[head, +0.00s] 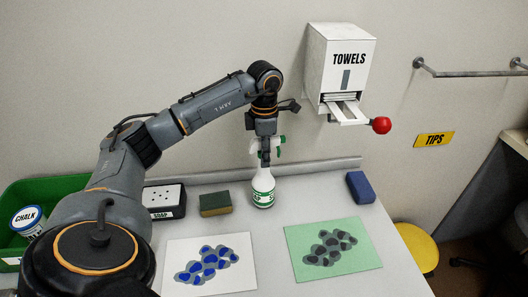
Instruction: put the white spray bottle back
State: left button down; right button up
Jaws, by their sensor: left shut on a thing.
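The white spray bottle (263,190), with a green and white label and a green and white spray head, is upright near the back of the bench. My left gripper (265,148) points down over the bottle and is shut on its upper part. The bottle's base appears at or very near the bench top; I cannot tell whether it touches. My right gripper is not in view.
A sponge (215,204) and a soap box (164,201) stand left of the bottle; a blue block (359,186) is to the right. White (210,286) and green (300,262) sheets lie in front. A towel dispenser (322,60) with a red knob (381,125) hangs behind. A green bin (48,190) is left.

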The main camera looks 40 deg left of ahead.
pick_arm(q)
jog(key=shift+f, duration=0.25)
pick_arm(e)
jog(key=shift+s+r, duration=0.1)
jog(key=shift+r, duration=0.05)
pick_arm(q)
jog(key=shift+f, duration=0.15)
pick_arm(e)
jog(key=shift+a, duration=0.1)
pick_arm(q)
jog(key=c, duration=1.4)
grip_release()
jog(key=shift+f, duration=0.1)
jog(key=o, duration=0.4)
jog(key=shift+s, duration=0.1)
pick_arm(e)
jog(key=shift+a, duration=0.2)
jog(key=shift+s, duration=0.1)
pick_arm(q)
notch_tip(320, 180, up, 7)
jog(key=shift+r+b, duration=0.1)
jog(key=shift+b, duration=0.6)
notch_tip(320, 180, up, 4)
jog(key=shift+r+p, duration=0.2)
jog(key=shift+p, duration=0.2)
jog(key=shift+r, duration=0.4)
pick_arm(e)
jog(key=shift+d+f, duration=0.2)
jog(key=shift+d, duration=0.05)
